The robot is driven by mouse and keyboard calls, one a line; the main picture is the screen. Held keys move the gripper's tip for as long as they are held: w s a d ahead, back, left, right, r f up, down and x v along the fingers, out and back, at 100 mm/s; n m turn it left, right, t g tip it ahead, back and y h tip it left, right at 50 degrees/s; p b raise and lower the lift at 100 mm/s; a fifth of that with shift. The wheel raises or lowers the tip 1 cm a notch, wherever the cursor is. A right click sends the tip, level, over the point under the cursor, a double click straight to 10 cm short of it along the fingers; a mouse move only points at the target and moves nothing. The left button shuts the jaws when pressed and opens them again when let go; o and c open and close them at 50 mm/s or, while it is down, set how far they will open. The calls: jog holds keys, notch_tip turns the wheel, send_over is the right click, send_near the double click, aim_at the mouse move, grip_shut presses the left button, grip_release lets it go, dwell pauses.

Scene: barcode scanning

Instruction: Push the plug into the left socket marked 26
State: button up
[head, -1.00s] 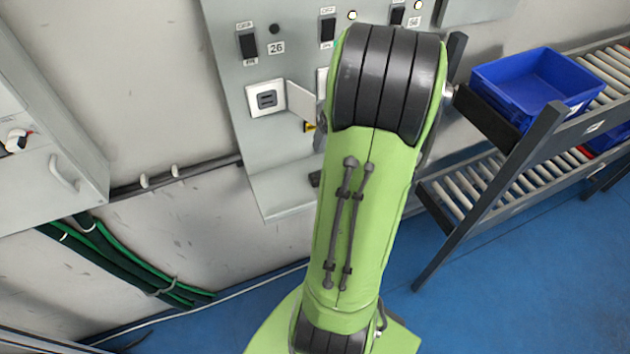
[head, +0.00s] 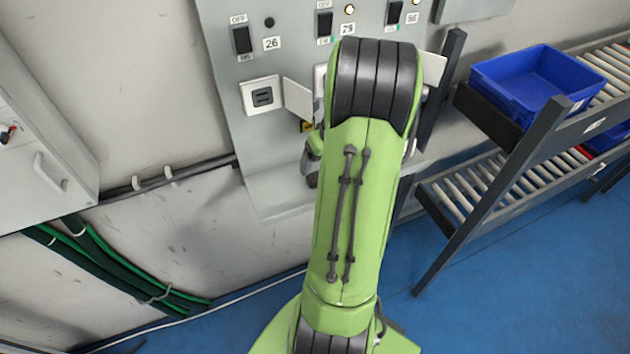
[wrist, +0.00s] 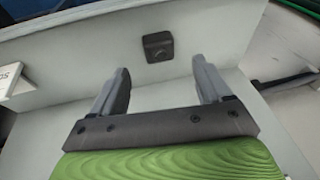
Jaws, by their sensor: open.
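The left socket (head: 262,96) is a light square frame with a dark insert on the grey panel in the head view, below the label 26 (head: 271,43). Its white lid (head: 298,99) stands open to the right. A small dark block, likely the plug (wrist: 158,46), sits on the pale ledge in the wrist view. My gripper (wrist: 160,66) is open and empty, its two fingers pointing toward the block from either side, with the block just beyond the tips.
A switch (head: 242,40) sits above the left socket, with more switches to its right. A blue crate (head: 535,78) stands on a roller rack (head: 480,175) at the right. A grey cabinet (head: 50,150) is at the left. Green cables (head: 120,270) run along the wall.

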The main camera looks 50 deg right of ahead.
aim_at(316, 176)
jog(key=b+x, duration=0.2)
jog(key=x, duration=0.3)
jog(key=shift+s+f, duration=0.15)
jog(key=shift+f, duration=0.05)
jog(key=shift+r, duration=0.1)
jog(key=c, duration=1.1)
